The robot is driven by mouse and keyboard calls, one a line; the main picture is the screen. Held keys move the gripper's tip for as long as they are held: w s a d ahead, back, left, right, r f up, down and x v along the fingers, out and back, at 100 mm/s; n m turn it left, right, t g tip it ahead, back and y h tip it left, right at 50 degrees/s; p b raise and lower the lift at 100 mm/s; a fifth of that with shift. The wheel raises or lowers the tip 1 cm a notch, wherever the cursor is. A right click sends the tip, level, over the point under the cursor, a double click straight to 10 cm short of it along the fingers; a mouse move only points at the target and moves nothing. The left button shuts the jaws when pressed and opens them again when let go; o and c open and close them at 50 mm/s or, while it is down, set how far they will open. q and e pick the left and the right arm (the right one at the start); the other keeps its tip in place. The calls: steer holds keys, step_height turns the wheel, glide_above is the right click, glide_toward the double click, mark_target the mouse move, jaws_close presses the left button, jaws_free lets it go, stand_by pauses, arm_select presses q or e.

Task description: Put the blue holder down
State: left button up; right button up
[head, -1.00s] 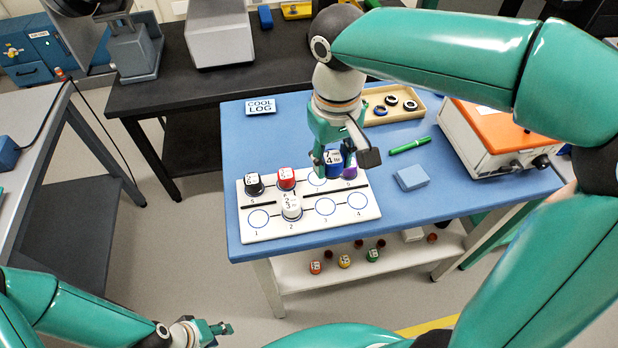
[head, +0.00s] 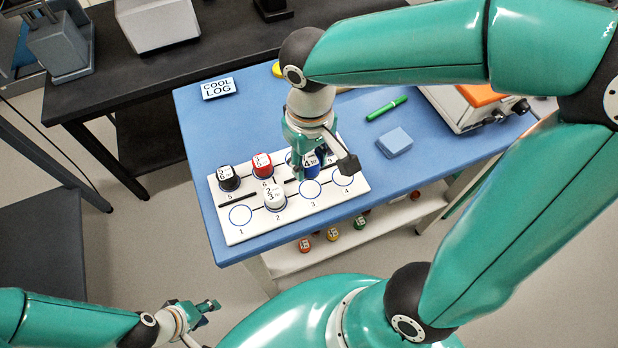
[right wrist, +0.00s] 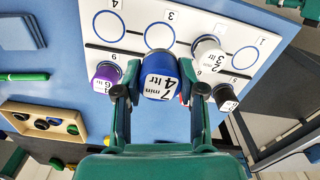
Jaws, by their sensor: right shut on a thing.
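The blue holder (head: 311,161), with a white label reading 4, is in my right gripper (head: 307,168). In the right wrist view the holder (right wrist: 158,76) sits between the two fingers of this gripper (right wrist: 160,92). It is over the back row of the white numbered board (head: 240,233), between the red holder (head: 262,164) and the purple holder (right wrist: 104,77). I cannot tell whether its base touches the board. A white holder (head: 274,196) stands on circle 2 and a black holder (head: 228,178) on circle 5. My left gripper (head: 208,311) is low, away from the table; its jaw opening is unclear.
Circles 1, 3 and 4 are bare. A blue block (head: 394,142), a green pen (head: 386,108) and an orange-topped box (head: 478,98) lie on the blue table. A wooden tray (right wrist: 40,122) holds small rings. Several small holders stand on the shelf below.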

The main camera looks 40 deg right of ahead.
mark_target(310, 160)
steer(key=shift+s+f, duration=0.1)
steer(key=shift+f, duration=3.3)
steer(key=shift+f+b, duration=0.1)
steer(key=shift+b, duration=0.25)
steer(key=o, duration=1.2)
steer(key=shift+c, duration=0.2)
steer(key=shift+r, duration=0.4)
step_height(310, 160, up, 12)
steer(key=shift+f+p, duration=0.25)
steer(key=shift+p, duration=0.4)
